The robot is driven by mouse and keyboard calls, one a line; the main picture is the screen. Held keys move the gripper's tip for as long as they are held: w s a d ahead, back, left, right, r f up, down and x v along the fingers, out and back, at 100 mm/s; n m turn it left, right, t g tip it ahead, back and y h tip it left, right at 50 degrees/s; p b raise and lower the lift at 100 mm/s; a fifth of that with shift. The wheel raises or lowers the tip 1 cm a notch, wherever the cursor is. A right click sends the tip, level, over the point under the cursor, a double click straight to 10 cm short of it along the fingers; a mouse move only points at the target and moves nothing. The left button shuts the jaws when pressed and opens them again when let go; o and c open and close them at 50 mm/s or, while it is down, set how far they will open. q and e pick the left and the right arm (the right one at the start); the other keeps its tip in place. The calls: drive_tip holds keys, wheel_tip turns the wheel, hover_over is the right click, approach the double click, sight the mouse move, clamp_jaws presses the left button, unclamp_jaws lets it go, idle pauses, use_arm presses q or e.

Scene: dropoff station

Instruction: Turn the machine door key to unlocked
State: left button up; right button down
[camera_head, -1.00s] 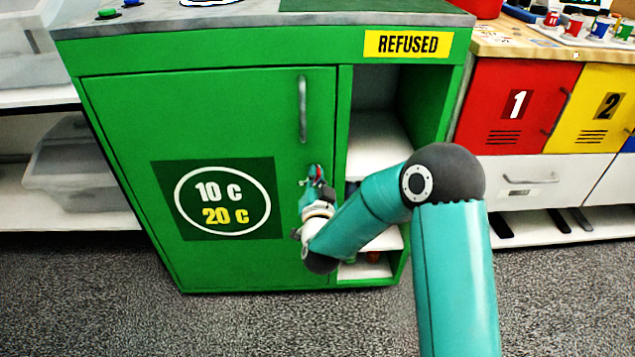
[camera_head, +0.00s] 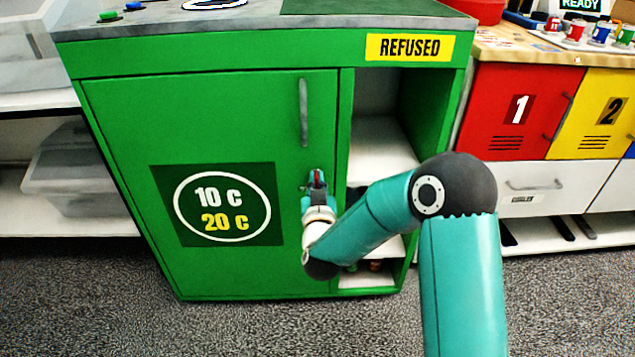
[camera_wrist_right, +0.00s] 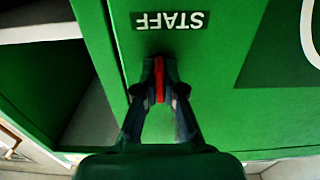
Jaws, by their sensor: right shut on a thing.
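The green machine door (camera_head: 120,130) is closed, with a vertical handle (camera_head: 303,112) near its upper right edge. The red key (camera_head: 317,177) is on the door below the handle. My right gripper (camera_head: 317,181) is at the key; in the right wrist view, the gripper (camera_wrist_right: 159,75) has its two fingers shut on the red key (camera_wrist_right: 159,80), one on each side. The key's bow looks in line with the fingers. The lock behind it is hidden. A STAFF label (camera_wrist_right: 171,20) shows upside down beside the fingertips. My left gripper is not in view.
An open shelf compartment (camera_head: 378,150) under the REFUSED label (camera_head: 410,47) lies right of the door, partly behind my right arm. Red (camera_head: 515,110) and yellow (camera_head: 595,115) cabinets stand further right. A clear bin (camera_head: 70,175) sits on a shelf at left.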

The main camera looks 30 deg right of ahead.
drive_tip(key=shift+s+f, duration=0.1)
drive_tip(key=shift+f, duration=0.3)
drive_tip(key=c, duration=1.4)
unclamp_jaws()
drive_tip(key=shift+o, duration=0.6)
drive_tip(key=shift+r, duration=0.2)
drive_tip(key=v, duration=0.7)
drive_tip(key=shift+s+f, duration=0.1)
drive_tip(key=shift+s, duration=0.05)
